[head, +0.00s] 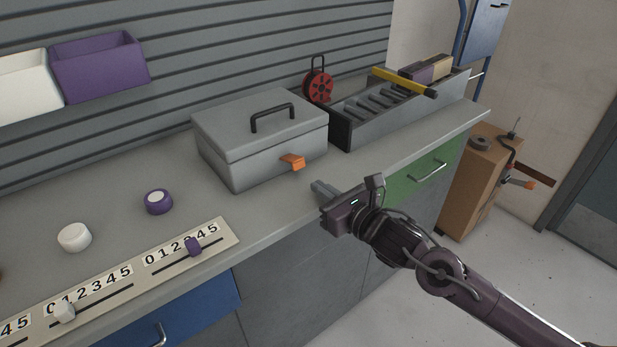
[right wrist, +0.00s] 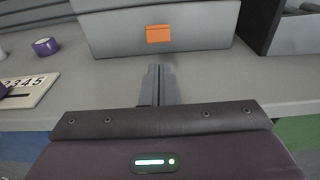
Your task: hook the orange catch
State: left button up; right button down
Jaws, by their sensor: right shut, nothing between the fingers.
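The orange catch (head: 293,162) sits on the front face of a closed grey metal box (head: 233,164) with a dark lid handle, standing on the bench. In the right wrist view the catch (right wrist: 159,34) is a small orange block on the box front (right wrist: 110,38), straight ahead of my fingers. My right gripper (head: 319,187) is shut and empty, just in front of the box and apart from the catch. In the right wrist view its fingertips (right wrist: 158,72) are together, over the bench top. My left gripper is not in view.
A grey divided tray (head: 345,131) with a yellow-handled tool (head: 405,82) across it and a red reel (head: 319,86) stand right of the box.

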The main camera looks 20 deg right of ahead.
aim_at(308, 193)
jog(key=x, duration=0.4)
jog(key=shift+w, duration=0.25)
jog(key=shift+w+a+p, duration=0.15)
jog(key=shift+p, duration=0.15)
jog(key=shift+f, duration=0.1)
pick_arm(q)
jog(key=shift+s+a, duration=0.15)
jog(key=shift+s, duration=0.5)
